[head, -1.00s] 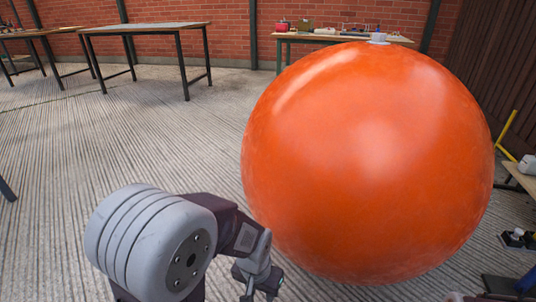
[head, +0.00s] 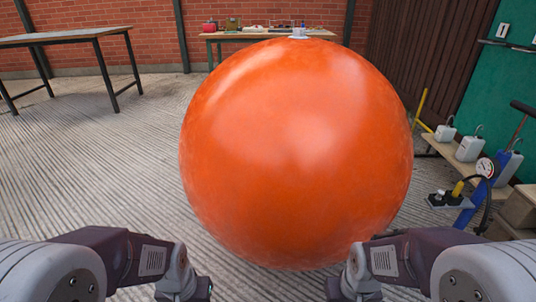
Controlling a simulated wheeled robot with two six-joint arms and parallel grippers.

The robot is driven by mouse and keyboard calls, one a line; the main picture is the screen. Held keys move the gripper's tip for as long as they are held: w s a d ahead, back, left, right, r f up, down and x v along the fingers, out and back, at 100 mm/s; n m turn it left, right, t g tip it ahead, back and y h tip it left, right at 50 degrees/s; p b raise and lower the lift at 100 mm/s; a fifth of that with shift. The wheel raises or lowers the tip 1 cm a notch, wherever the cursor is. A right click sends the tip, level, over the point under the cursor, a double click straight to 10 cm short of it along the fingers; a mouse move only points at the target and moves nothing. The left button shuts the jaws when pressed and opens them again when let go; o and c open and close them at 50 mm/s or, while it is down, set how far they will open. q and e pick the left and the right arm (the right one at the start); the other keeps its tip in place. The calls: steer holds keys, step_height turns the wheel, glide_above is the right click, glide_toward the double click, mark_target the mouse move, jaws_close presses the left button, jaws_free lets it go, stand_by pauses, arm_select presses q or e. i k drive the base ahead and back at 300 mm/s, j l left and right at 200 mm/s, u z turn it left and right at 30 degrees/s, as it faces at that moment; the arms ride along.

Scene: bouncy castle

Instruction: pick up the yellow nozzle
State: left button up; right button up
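A small yellow piece (head: 457,188), which looks like the yellow nozzle, stands upright at the right in the head view. It sits by a dark holder and close to a black hose and a round gauge (head: 485,167). My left gripper (head: 190,291) is at the bottom edge, left of the big orange ball. My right gripper (head: 345,290) is at the bottom edge, in front of the ball and well left of the yellow piece. Both grippers are partly cut off, so their fingers are unclear.
A huge orange ball (head: 295,150) fills the middle, with a white valve on top. A wooden bench (head: 437,147) with white jugs and a blue pump (head: 472,205) stand at the right. Tables stand at the back. Open floor (head: 110,170) lies to the left.

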mark_target(460, 184)
steer(key=z, duration=0.4)
steer(key=l+z, duration=0.1)
steer(key=z, duration=0.65)
steer(key=l+z, duration=0.15)
steer(key=z, duration=0.2)
